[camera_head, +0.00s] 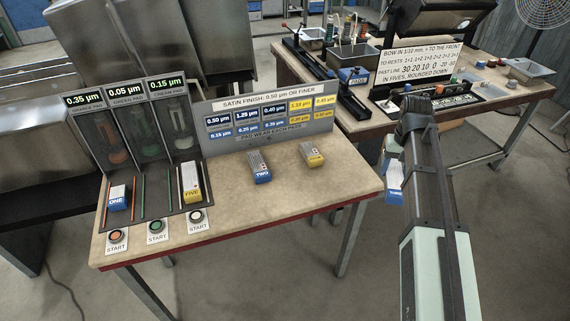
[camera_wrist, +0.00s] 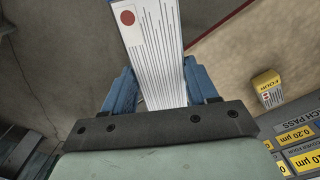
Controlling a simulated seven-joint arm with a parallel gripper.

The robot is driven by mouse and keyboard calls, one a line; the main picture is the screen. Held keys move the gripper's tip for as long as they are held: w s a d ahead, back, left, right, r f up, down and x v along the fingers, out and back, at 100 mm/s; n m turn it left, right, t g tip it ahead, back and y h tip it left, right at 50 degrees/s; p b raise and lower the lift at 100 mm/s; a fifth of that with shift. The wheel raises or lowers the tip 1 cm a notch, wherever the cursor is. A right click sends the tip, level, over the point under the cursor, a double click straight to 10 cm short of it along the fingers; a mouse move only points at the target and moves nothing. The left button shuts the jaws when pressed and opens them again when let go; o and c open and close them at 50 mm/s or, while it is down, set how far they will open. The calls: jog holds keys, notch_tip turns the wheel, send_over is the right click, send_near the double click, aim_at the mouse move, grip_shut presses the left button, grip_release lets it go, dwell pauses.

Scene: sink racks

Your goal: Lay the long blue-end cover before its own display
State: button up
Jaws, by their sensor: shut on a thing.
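In the wrist view my gripper (camera_wrist: 160,88) is shut on a long white block (camera_wrist: 154,45) with black stripes and a red dot. In the head view this held block (camera_head: 394,182) shows a blue end, with lettering that seems to read THREE, beside my arm and right of the table. Blue-ended block ONE (camera_head: 119,199) lies in the left bay under the 0.35 µm display (camera_head: 84,98). Blue-ended block TWO (camera_head: 260,168) lies on the open tabletop. The middle bay's display (camera_head: 125,91) reads 0.05 µm and the right bay's display (camera_head: 166,85) reads 0.15 µm.
Yellow-ended block FIVE (camera_head: 192,184) lies in the right bay; yellow block FOUR (camera_head: 314,155) lies on the table. A board (camera_head: 268,119) with blue and yellow number tags stands behind. START buttons (camera_head: 155,227) line the front. The tabletop's front right is clear. A second bench (camera_head: 375,128) stands behind.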

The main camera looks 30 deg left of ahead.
jog(key=w+a+r+n, duration=0.15)
jog(key=a+r, duration=0.35)
jog(key=a, duration=0.8)
jog(key=w+a+r+n, duration=0.1)
jog(key=a+r+n, duration=0.3)
jog(key=a, duration=0.8)
jog(key=w+a+r+n, duration=0.1)
jog(key=w+a+r, duration=0.1)
jog(key=a+r, duration=0.8)
jog(key=shift+m, duration=0.25)
jog(key=a+f, duration=0.1)
jog(key=f, duration=0.9)
jog(key=a+f, duration=0.1)
jog(key=f, duration=0.9)
jog(key=a+f, duration=0.1)
jog(key=f, duration=1)
jog(key=shift+s+a, duration=0.1)
jog(key=shift+s, duration=0.05)
jog(key=shift+f, duration=0.15)
jog(key=o, duration=1.2)
notch_tip(320, 180, up, 12)
